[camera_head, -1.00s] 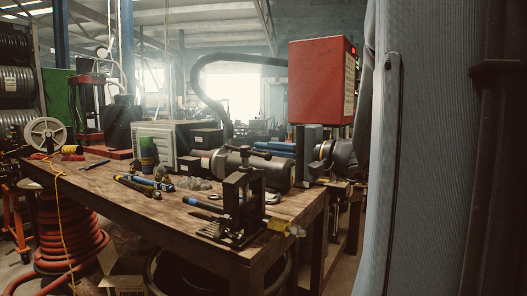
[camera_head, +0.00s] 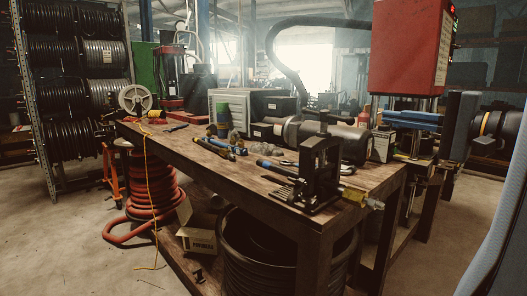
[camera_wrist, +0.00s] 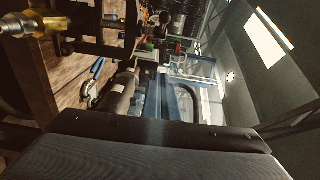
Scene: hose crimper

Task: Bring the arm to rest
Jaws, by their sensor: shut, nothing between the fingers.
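The dark front of my gripper (camera_wrist: 160,131) fills the bottom of the wrist view as a broad black and grey slab, shut with nothing held. Its separate fingertips do not stand out. The wrist view is turned on its side and looks past the bench toward the ceiling. In the head view a grey part of my arm (camera_head: 497,235) cuts across the lower right edge. My gripper does not show in the head view. No contact between my arm and the bench shows.
The wooden workbench (camera_head: 250,185) holds a black clamp fixture (camera_head: 318,175) with a brass fitting (camera_head: 360,198). A red box (camera_head: 408,50) stands behind right. A hose rack (camera_head: 80,80) stands at left. Blue pliers (camera_wrist: 94,78) lie on the bench. Floor at front left is clear.

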